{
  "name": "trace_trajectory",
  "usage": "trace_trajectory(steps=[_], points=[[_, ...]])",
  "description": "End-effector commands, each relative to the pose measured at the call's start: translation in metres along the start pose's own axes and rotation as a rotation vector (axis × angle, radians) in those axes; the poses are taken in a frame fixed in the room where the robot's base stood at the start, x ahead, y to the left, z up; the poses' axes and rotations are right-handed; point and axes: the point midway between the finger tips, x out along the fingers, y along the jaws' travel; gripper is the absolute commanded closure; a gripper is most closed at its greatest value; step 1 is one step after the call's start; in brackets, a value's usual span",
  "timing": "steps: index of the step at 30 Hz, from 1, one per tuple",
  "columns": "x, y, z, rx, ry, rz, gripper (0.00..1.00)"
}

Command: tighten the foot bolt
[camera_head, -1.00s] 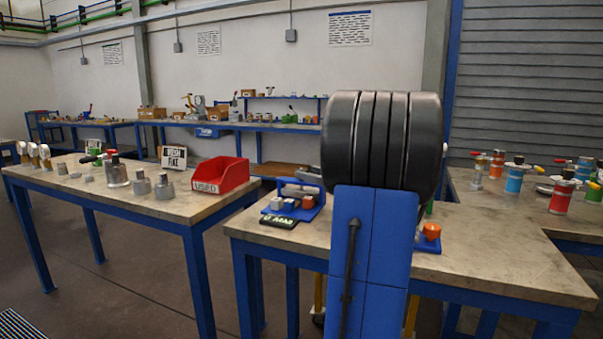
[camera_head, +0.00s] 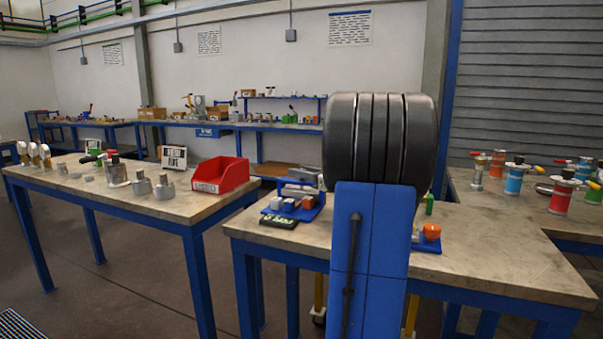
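My arm, a blue link with a large dark ribbed joint, stands in the middle of the view and covers much of the near table. My gripper is not in view; it may be hidden behind the arm. I cannot make out a foot bolt. On the near table (camera_head: 500,262), a blue tray (camera_head: 310,212) with small grey, white and orange parts shows left of my arm. A blue holder with an orange piece (camera_head: 431,232) and a small green item (camera_head: 429,203) show right of it.
The left table (camera_head: 120,203) carries grey flanged vessels (camera_head: 163,187), a red bin (camera_head: 220,175) and a sign (camera_head: 174,157). Red (camera_head: 563,192) and blue (camera_head: 515,176) vessels stand on the right bench. The near table's right front is clear. Floor shows between the tables.

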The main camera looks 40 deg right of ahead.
Motion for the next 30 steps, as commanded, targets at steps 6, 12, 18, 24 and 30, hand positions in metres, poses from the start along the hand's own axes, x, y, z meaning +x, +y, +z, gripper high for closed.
trace_trajectory(steps=[6, 12, 18, 24, 30], points=[[-0.0001, 0.001, -0.0008, 0.0, 0.001, -0.034, 0.89], [0.0002, 0.0022, -0.0005, 0.001, 0.001, -0.137, 0.89], [0.0001, 0.0024, -0.0004, 0.001, 0.001, -0.269, 0.89], [0.0002, 0.0019, -0.0008, 0.002, 0.002, -0.372, 0.89], [0.0003, 0.0013, -0.0013, 0.002, 0.002, -0.446, 0.89]])
